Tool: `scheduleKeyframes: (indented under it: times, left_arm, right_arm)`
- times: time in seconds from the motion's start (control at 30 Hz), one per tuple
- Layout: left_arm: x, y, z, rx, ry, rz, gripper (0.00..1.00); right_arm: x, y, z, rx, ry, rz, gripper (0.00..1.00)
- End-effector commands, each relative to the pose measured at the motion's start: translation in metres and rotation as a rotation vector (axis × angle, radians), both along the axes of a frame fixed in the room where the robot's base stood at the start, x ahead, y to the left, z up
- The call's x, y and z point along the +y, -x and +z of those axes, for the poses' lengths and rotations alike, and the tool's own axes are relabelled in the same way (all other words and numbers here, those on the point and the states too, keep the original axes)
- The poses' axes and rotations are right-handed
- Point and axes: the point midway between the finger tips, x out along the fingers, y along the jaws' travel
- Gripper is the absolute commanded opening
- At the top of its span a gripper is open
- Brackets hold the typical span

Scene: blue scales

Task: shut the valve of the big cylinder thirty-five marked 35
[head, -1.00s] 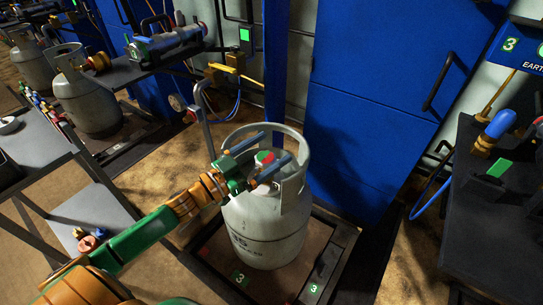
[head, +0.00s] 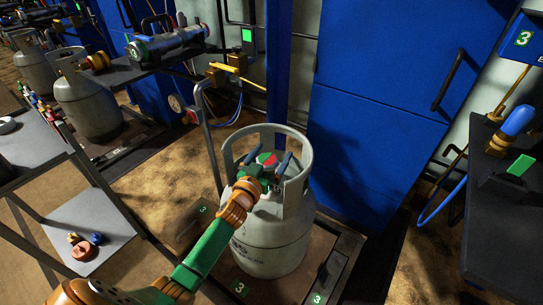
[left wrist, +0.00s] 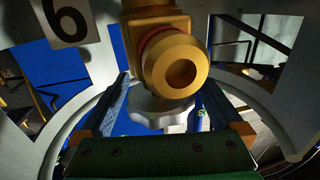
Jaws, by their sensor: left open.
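The big grey cylinder (head: 272,255) stands upright on a low platform scale, inside its open collar (head: 307,165). Its marking is mostly hidden behind my left arm. A red and green valve top (head: 266,158) shows inside the collar. My left gripper (head: 268,160) is open inside the collar, with its blue fingers on either side of the valve top. In the left wrist view, a brass valve body (left wrist: 180,65) with a round outlet faces me. A white lobed handwheel (left wrist: 160,108) sits between the open fingers (left wrist: 163,105); contact cannot be told. My right gripper is out of view.
The collar wall surrounds my fingers closely; a black 6 (left wrist: 70,22) is on it. A blue cabinet (head: 375,150) stands behind. A metal post (head: 208,140) rises at the left. A dark bench (head: 495,225) is at the right and a grey shelf (head: 95,230) at the lower left.

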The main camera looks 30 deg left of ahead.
Motion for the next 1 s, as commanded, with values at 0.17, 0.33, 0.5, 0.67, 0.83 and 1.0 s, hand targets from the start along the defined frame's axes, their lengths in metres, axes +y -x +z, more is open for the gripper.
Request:
scheduleKeyframes:
  times: [0.17, 0.33, 0.5, 0.67, 0.83, 1.0]
  left_arm:
    - [0.0001, 0.0003, 0.0002, 0.000, 0.000, 0.000, 0.68]
    - [0.0000, 0.0004, 0.0001, 0.000, 0.000, 0.000, 0.23]
    - [-0.0002, 0.0005, 0.0003, 0.001, 0.000, -0.011, 0.23]
    - [-0.0008, 0.0006, 0.0014, 0.002, -0.004, -0.061, 0.23]
    - [-0.0024, 0.0007, 0.0012, 0.003, -0.008, -0.171, 0.23]
    - [-0.0055, 0.0013, -0.0018, 0.004, -0.009, -0.322, 0.23]
  right_arm:
    - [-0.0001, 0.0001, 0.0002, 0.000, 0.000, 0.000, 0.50]
    - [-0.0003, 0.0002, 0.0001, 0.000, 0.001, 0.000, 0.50]
    - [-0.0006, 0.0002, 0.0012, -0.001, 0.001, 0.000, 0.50]
    - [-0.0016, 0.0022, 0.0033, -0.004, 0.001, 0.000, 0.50]
    - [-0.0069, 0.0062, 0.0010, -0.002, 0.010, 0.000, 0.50]
    - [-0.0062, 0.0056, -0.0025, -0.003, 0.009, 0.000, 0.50]
